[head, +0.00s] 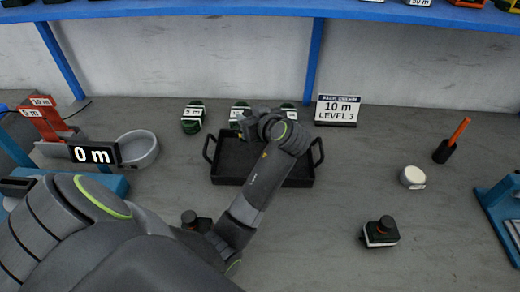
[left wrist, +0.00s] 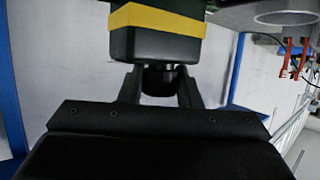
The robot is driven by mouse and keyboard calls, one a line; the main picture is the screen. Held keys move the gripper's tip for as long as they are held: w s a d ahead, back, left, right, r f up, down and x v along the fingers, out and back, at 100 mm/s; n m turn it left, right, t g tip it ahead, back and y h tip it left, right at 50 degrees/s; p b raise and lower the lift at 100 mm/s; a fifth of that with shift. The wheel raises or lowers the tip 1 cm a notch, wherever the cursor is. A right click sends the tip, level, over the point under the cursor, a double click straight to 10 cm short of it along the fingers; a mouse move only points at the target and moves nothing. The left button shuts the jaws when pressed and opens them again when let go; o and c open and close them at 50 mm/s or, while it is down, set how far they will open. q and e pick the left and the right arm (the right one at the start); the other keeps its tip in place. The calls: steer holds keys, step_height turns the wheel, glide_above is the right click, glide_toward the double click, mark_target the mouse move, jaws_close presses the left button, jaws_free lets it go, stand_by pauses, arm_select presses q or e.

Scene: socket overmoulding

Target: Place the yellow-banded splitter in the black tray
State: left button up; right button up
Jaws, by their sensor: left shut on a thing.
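The yellow-banded splitter (left wrist: 155,42) shows in the left wrist view as a dark green block with a yellow band. My left gripper (left wrist: 158,80) is shut on its narrow dark knob. In the head view my left gripper (head: 245,122) is at the far part of the black tray (head: 216,166), and my wrist hides much of it. I cannot make out the splitter clearly there, nor tell whether it touches the tray. The tray has a handle at each side, and my arm crosses its right half. My right gripper is not in view.
Several green items with white labels, one of them a green one (head: 193,116), stand behind the tray. A sign (head: 338,110) reads 10 m LEVEL 3. A black knobbed device (head: 380,232), a white round piece (head: 412,177) and a grey round dish (head: 138,149) stand around. The right middle is mostly clear.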

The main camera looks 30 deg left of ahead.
arm_select(q)
step_height(320, 180, down, 6)
steer(key=shift+d, duration=0.15)
step_height(320, 180, down, 4)
steer(key=shift+r, duration=0.1)
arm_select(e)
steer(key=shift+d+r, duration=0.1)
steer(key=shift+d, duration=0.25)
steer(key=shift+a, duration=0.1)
arm_select(q)
steer(key=shift+f, duration=0.2)
steer(key=o, duration=1)
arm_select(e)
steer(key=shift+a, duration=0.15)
arm_select(q)
steer(key=shift+r, duration=0.2)
